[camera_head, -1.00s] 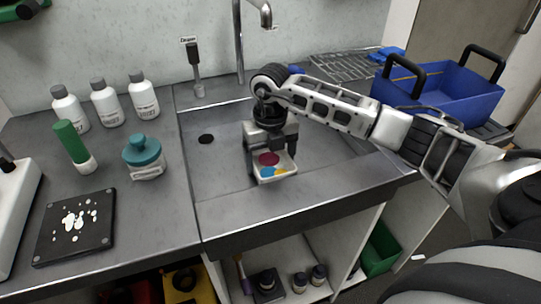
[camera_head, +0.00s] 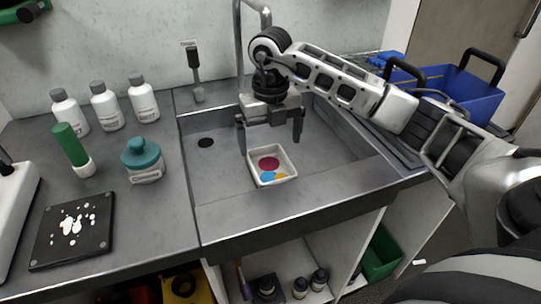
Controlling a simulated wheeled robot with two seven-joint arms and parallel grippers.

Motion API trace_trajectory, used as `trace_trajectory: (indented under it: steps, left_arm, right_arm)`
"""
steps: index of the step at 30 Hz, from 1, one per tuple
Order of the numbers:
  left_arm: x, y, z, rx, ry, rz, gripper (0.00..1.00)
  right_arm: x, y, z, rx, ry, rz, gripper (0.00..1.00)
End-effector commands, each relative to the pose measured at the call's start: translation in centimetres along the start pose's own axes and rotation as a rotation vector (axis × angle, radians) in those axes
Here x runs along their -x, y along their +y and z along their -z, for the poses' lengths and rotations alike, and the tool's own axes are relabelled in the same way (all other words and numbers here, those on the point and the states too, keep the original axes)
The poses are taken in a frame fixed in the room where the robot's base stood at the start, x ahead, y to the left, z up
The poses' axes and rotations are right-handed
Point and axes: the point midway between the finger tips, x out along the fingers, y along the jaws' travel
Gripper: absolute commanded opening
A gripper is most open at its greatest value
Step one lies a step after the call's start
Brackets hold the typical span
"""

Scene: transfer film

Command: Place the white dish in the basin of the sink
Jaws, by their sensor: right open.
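The white dish (camera_head: 285,181) is a small square tray with magenta, blue and yellow patches inside. It rests in the basin of the sink (camera_head: 216,184), near the front wall. My right gripper (camera_head: 270,147) is open above and behind the dish, its two fingers spread apart and clear of it. The gripper is empty. My left gripper is not in the view.
Several white bottles (camera_head: 107,109), a teal-capped jar (camera_head: 143,160), a green-capped tube (camera_head: 74,150) and a black plate (camera_head: 74,228) stand on the left counter. A faucet (camera_head: 239,50) rises behind the basin. A blue crate (camera_head: 463,98) sits at the right.

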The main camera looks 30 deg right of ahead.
Motion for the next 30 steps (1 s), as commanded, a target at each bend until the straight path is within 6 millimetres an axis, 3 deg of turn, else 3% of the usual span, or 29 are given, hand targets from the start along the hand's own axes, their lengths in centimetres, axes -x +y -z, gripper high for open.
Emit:
trace_trajectory:
  steps: [3, 9, 30]
  left_arm:
    - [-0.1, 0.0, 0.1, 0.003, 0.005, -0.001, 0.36]
    - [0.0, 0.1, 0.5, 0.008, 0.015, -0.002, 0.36]
    - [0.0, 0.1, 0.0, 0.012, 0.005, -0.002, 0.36]
  right_arm:
    - [2.4, 0.0, -0.1, 0.000, -0.003, 0.000, 1.00]
    - [4.6, 0.0, 0.0, 0.000, 0.000, 0.000, 1.00]
    - [5.0, 0.0, 0.0, 0.000, 0.002, 0.000, 1.00]
